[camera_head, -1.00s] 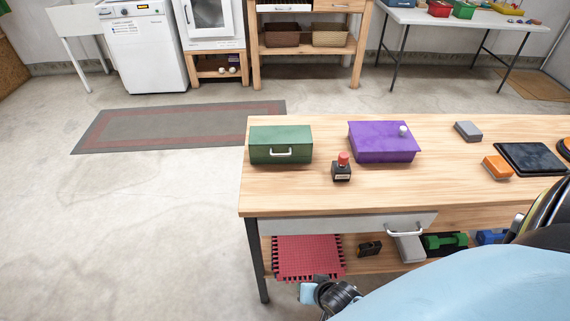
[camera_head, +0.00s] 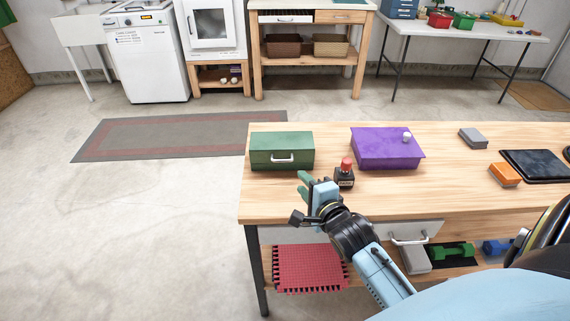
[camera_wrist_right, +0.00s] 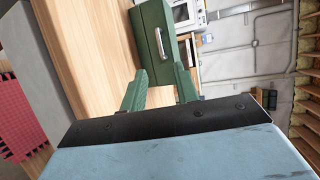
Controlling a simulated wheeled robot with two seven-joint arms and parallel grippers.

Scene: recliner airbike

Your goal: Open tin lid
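A green tin (camera_head: 270,145) with a silver handle on its front stands at the left end of the wooden workbench (camera_head: 285,210); its lid looks closed. A purple box (camera_head: 385,150) with a white knob on top stands to its right, also closed. My right gripper (camera_head: 304,184) is over the bench's front part, just in front of the green tin's right side. In the right wrist view its green fingers (camera_wrist_right: 160,80) are spread with nothing between them, and the green tin (camera_wrist_right: 150,35) with its handle (camera_wrist_right: 159,45) lies ahead, apart from them. My left gripper is not in view.
A black bottle with a red cap (camera_head: 345,173) stands close right of my right gripper. A grey block (camera_head: 473,138), an orange block (camera_head: 504,174) and a dark tablet (camera_head: 535,165) lie further right. The bench's front left corner is clear.

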